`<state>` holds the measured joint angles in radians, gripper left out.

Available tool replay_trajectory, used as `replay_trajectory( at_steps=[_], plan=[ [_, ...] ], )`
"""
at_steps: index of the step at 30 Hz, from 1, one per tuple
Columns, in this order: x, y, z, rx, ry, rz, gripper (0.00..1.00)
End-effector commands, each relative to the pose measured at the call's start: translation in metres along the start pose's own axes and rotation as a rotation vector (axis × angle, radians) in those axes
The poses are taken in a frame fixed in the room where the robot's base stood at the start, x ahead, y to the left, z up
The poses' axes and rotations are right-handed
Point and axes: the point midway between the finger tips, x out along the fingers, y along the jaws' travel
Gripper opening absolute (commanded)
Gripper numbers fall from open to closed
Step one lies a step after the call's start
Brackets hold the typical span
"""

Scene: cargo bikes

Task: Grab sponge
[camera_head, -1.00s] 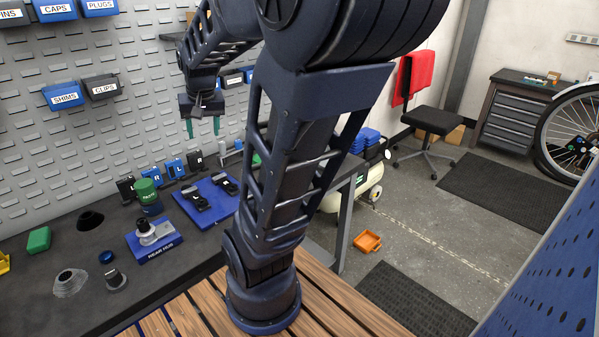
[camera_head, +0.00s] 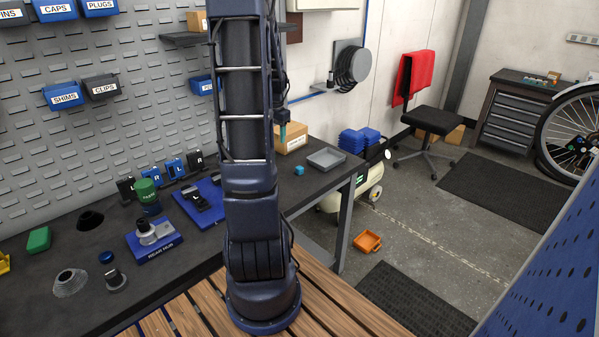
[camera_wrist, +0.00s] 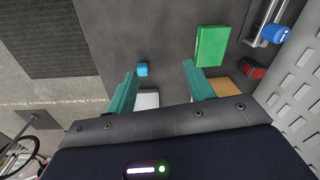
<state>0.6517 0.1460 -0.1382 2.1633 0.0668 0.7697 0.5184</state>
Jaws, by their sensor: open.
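A green block that looks like the sponge (camera_wrist: 212,46) lies flat on the dark bench in the wrist view, above and right of the fingertips. My arm hides that spot in the head view. My gripper (camera_wrist: 161,72) is open and empty, its two teal fingers apart above the bench. In the head view one teal fingertip of my gripper (camera_head: 282,125) shows beside the arm, in front of the cardboard box. Another green block (camera_head: 39,240) lies at the bench's left end.
A small blue cube (camera_wrist: 142,69) lies near the left fingertip. A grey tray (camera_head: 326,158) and a cardboard box (camera_head: 291,138) stand at the bench's right end. A red item (camera_wrist: 253,70) lies near the pegboard (camera_wrist: 299,85).

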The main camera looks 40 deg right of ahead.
Motion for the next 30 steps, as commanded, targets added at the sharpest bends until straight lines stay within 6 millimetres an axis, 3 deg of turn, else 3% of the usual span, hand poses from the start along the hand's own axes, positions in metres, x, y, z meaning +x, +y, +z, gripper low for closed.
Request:
replay_trajectory(
  at_steps=[3, 10, 16, 24, 30],
  plan=[
    [0.029, 0.023, -0.035, 0.112, -0.016, 0.027, 0.53],
    [0.065, 0.053, -0.072, 0.246, -0.032, 0.057, 0.53],
    [0.080, 0.060, -0.079, 0.274, -0.034, 0.064, 0.53],
    [0.117, 0.062, -0.077, 0.271, -0.034, 0.063, 0.53],
    [0.128, 0.062, -0.077, 0.271, -0.033, 0.063, 0.53]
  ],
)
